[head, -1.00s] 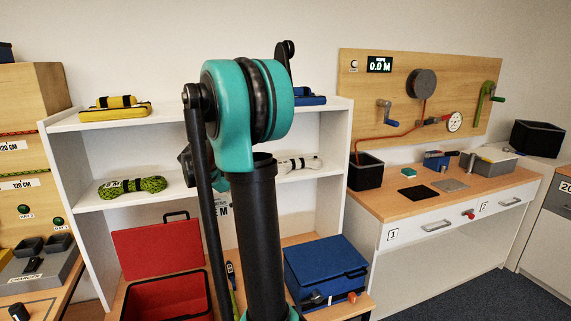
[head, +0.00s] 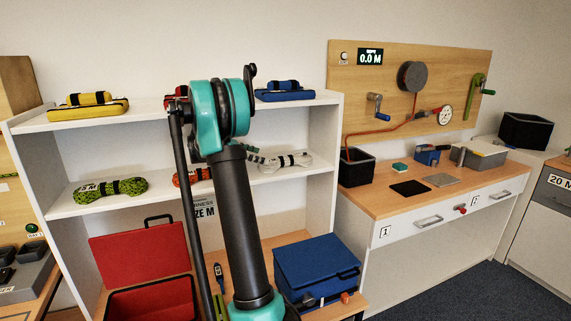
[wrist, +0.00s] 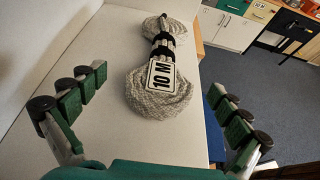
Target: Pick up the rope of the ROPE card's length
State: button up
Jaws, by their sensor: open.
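A white rope coil (wrist: 160,95) with black bands and a "10 M" tag (wrist: 162,76) lies on a white shelf in the wrist view. It also shows on the middle shelf in the head view (head: 288,162). My gripper (wrist: 159,82) is open, with one green-padded finger on each side of the coil and apart from it. In the head view my arm hides most of the gripper. A green-black rope (head: 110,189) with a partly legible tag lies left on the same shelf. An orange rope (head: 190,177) is partly hidden behind my arm. I see no legible ROPE card.
The white shelf unit (head: 326,150) has a side wall just right of the white rope. Yellow (head: 88,107) and blue (head: 284,92) bundles lie on its top. Below are an open red box (head: 150,300) and a blue box (head: 316,268). A winch board (head: 440,75) stands right.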

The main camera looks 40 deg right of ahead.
aim_at(277, 161)
jog(key=x, duration=0.4)
jog(key=shift+s+f+x, duration=0.1)
jog(key=shift+f+x, duration=0.05)
jog(key=shift+x, duration=1.15)
jog(key=shift+s+f+x, duration=0.1)
jog(key=shift+s+x, duration=0.05)
jog(key=shift+x, duration=1.2)
jog(key=shift+a, duration=0.25)
jog(key=shift+c, duration=0.5)
jog(key=c, duration=1.5)
jog(key=shift+r, duration=0.1)
jog(key=shift+c, duration=0.2)
